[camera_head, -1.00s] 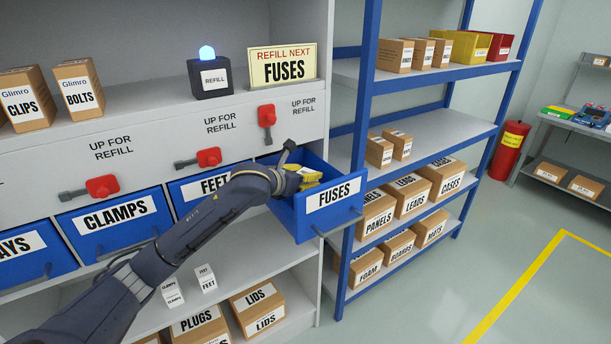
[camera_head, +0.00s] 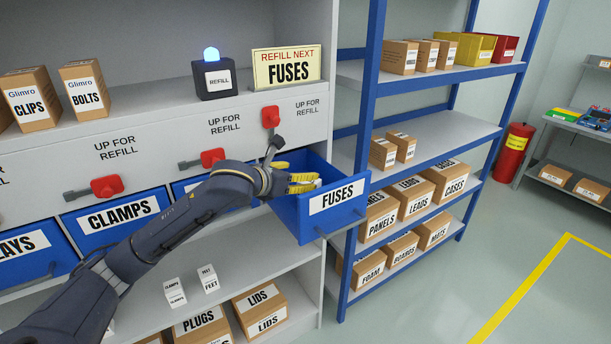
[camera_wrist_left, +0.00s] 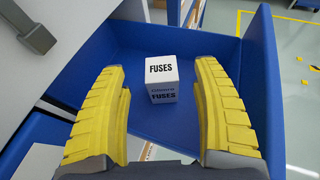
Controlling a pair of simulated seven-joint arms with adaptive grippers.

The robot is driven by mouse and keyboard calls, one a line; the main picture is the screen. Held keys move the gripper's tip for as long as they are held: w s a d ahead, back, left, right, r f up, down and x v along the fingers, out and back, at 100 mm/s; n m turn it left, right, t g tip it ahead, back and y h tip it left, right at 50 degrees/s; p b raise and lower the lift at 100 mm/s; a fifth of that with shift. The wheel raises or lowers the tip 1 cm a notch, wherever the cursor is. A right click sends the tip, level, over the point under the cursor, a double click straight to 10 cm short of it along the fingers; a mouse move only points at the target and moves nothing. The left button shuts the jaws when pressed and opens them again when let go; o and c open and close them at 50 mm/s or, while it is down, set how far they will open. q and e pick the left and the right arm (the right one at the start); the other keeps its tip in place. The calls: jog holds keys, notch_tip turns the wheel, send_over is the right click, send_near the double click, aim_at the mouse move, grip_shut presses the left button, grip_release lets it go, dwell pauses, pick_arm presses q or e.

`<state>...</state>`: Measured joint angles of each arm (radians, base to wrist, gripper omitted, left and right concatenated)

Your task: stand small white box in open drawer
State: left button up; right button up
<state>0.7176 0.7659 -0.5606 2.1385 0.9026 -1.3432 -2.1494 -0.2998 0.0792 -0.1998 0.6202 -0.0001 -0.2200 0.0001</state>
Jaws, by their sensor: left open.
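The small white box (camera_wrist_left: 161,79), labelled FUSES, is upright inside the open blue drawer (camera_wrist_left: 190,58) in the left wrist view. In the head view a bit of white beside the yellow fingers (camera_head: 318,183) seems to be this box. The drawer also shows in the head view (camera_head: 352,209), pulled out, with a FUSES label. My left gripper (camera_wrist_left: 163,70) is open, with one yellow finger on each side of the box and a gap between each finger and the box. In the head view the gripper (camera_head: 303,182) reaches into the drawer from the left. My right gripper is out of view.
A red lever (camera_head: 270,117) is on the panel above the drawer. The REFILL beacon (camera_head: 212,76) glows blue beside the FUSES sign (camera_head: 287,67). Two small white boxes, labelled CLAMPS (camera_head: 175,291) and FEET (camera_head: 208,279), are on the lower shelf. A blue-framed rack (camera_head: 366,118) stands right of the drawer.

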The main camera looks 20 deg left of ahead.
pick_arm(q)
jog(key=shift+v, duration=2.95)
jog(key=shift+r, duration=0.1)
